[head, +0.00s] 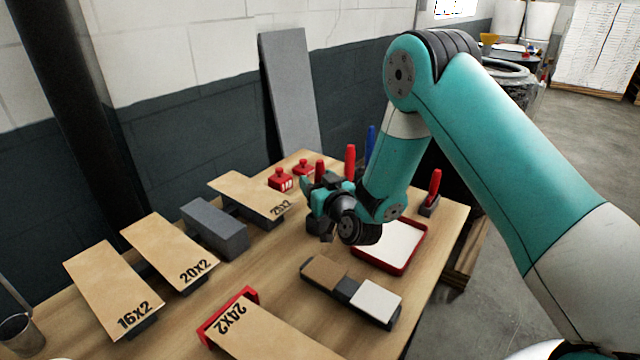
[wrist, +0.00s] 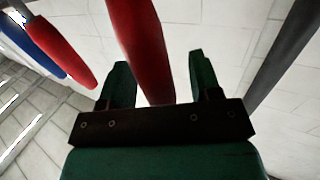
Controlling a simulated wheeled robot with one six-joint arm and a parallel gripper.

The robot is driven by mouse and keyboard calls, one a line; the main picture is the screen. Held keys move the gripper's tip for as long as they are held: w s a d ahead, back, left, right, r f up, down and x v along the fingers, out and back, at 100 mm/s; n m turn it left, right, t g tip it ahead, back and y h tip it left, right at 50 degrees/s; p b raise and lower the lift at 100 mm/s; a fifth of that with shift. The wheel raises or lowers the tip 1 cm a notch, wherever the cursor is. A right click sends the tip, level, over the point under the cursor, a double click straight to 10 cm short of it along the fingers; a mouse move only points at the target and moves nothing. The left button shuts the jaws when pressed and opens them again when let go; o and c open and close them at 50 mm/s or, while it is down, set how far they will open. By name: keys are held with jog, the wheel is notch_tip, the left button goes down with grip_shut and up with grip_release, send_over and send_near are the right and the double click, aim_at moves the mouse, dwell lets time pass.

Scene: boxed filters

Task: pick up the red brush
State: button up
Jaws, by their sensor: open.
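Several upright red handles show, and I cannot tell for sure which is the red brush. In the head view a tall red handle (head: 350,160) stands just behind my gripper (head: 322,200), and a shorter red tip (head: 320,169) shows right at it. Another red handle (head: 435,184) stands in a grey holder at the right table edge. In the wrist view a thick red handle (wrist: 138,40) passes between the open fingers of my gripper (wrist: 160,80), with a gap to the right finger. Its lower end is hidden by my gripper. A second red handle (wrist: 62,52) is at the left.
A blue handle (head: 370,141) stands close behind the red ones. A red tray (head: 408,262) with a white pad lies in front of my gripper. Labelled boards, grey blocks and red stamps (head: 281,180) lie around. A tall grey panel (head: 290,95) leans at the wall.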

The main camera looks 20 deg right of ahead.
jog(key=shift+w+p, duration=0.35)
jog(key=shift+w, duration=0.05)
jog(key=c, duration=1)
jog(key=shift+r, duration=0.1)
jog(key=shift+c, duration=0.2)
